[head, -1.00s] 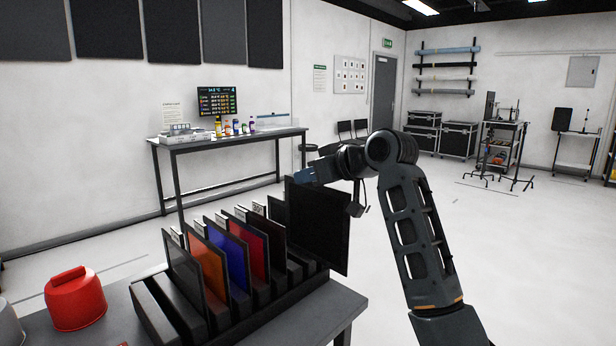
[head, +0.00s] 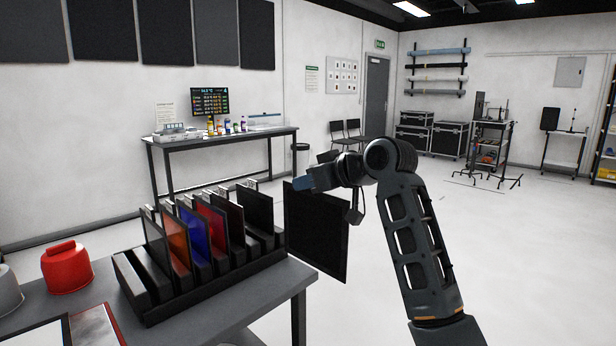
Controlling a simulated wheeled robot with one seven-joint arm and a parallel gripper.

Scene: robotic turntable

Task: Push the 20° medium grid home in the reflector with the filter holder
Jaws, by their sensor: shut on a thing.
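My gripper (head: 308,183) is at the right of the rack, shut on the top edge of a flat dark square panel (head: 318,235). I take it to be the 20° medium grid; no label on it can be read. The grid hangs upright and clear of the rack, over the floor beyond the table's right end. My gripper's fingers are seen side-on and partly hidden by the wrist. I cannot make out the reflector with the filter holder in this view.
A black slotted rack (head: 158,303) on the grey table (head: 235,308) holds several upright dark, orange, blue and red panels. A red container (head: 67,268) stands left of it. Flat framed sheets (head: 100,328) lie in front. The floor at right is open.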

